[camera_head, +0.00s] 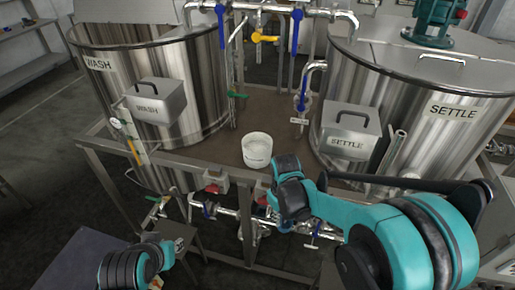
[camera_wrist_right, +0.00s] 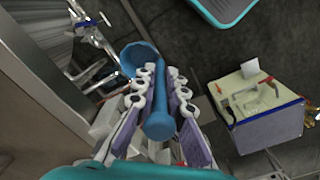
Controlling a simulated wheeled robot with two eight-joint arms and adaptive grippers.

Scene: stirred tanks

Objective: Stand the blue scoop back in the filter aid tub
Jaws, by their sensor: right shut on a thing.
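The blue scoop (camera_wrist_right: 142,60) is in my right gripper (camera_wrist_right: 158,78) in the right wrist view. Its round bowl lies beyond the fingertips at upper left, and its handle runs back between the two fingers. The fingers are shut on the handle. In the head view a white open tub (camera_head: 257,150), likely the filter aid tub, stands on the brown deck between the two tanks. My right wrist is just right of and nearer than this tub; the gripper's fingers and the scoop are hidden there. My left arm shows at the bottom left, but its gripper does not.
The WASH tank (camera_head: 165,70) stands left and the SETTLE tank (camera_head: 425,100) right, each with a steel box on its front. Pipes with blue-handled valves (camera_head: 302,100) rise behind the tub. A steel frame rail (camera_head: 150,158) edges the deck (camera_head: 225,150).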

